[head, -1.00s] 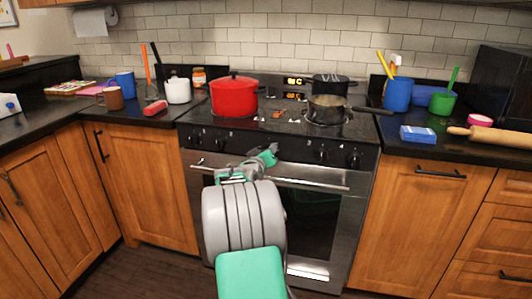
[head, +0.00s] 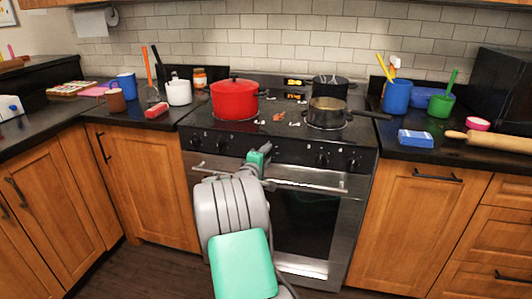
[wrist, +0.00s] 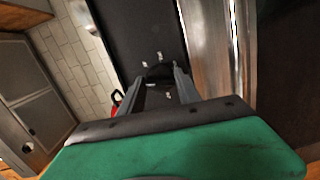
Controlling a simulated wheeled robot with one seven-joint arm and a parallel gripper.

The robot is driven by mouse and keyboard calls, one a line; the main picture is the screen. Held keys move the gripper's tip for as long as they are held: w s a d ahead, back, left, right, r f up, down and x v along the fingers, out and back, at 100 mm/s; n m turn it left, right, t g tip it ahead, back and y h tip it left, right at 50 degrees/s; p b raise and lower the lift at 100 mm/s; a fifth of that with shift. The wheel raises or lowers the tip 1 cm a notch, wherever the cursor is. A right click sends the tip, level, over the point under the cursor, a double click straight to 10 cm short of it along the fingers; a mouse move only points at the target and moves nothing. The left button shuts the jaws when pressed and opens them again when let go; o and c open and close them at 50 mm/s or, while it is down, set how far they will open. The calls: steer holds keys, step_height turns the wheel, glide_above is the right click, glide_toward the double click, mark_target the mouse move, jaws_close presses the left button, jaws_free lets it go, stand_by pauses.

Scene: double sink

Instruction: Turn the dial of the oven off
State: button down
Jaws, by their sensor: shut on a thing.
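The black oven (head: 275,215) stands in the middle with a dark front control panel (head: 290,152) above its door handle. Dials show on the panel's left and right, such as the right ones (head: 322,160). My gripper (head: 265,149) is at the middle of this panel and hides that part of it in the head view. In the wrist view, my gripper's two fingers (wrist: 160,76) close around a dark round dial (wrist: 160,69). White marks show on the panel near it. Which way the dial points cannot be told.
The silver oven handle (head: 305,184) runs just below my gripper. A red pot (head: 234,102) and a grey saucepan (head: 326,114) sit on the cooktop, the saucepan's handle pointing right. Counters with cups stand on both sides.

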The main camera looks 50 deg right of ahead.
steer(key=shift+r+n+p, duration=0.1)
steer(key=shift+n+p, duration=0.5)
steer(key=shift+n, duration=0.7)
steer(key=shift+h, duration=0.3)
steer(key=c, duration=0.9)
jaws_free()
steer(key=v, duration=0.7)
steer(key=shift+s+a, duration=0.15)
steer(key=shift+a, duration=0.25)
